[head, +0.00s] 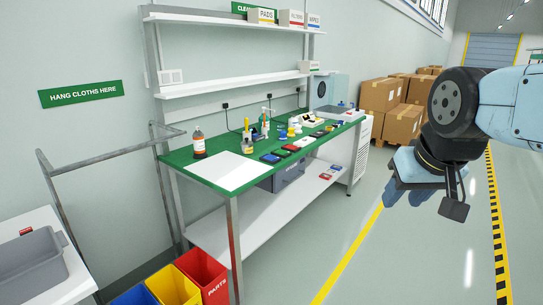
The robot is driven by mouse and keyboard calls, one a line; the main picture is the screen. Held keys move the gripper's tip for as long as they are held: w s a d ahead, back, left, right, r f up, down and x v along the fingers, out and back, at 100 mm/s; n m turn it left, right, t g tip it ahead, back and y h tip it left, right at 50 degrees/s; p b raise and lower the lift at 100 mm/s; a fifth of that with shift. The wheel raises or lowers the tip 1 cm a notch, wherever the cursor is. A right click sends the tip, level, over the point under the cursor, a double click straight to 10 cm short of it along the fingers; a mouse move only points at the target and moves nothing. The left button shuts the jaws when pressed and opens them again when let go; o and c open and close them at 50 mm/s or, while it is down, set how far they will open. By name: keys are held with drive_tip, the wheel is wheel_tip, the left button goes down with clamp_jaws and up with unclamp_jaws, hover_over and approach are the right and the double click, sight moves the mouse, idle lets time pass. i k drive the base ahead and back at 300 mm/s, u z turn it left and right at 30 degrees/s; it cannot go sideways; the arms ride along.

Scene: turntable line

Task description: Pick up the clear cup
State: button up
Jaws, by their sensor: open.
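I cannot make out a clear cup in the head view. The green-topped workbench (208,163) holds many small items, and some at its middle and far end are too small to tell apart. My gripper (407,194) is at the right, with blue fingers pointing down over the open floor. It is open, and nothing shows between its fingers. It is well apart from the bench.
Shelves (230,83) rise behind. Colored bins (203,274) stand below the near end, a grey tub (28,265) lower left. Cartons (398,125) stand beyond. The floor to the right is clear.

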sight(280, 123)
drive_tip(key=u, duration=0.1)
drive_tip(key=i, duration=1.55)
drive_tip(key=u, duration=0.15)
drive_tip(key=k, duration=0.95)
drive_tip(key=u, duration=0.2)
drive_tip(key=i, duration=1.55)
drive_tip(key=z, duration=0.5)
drive_tip(key=i, duration=0.9)
drive_tip(key=z, duration=0.2)
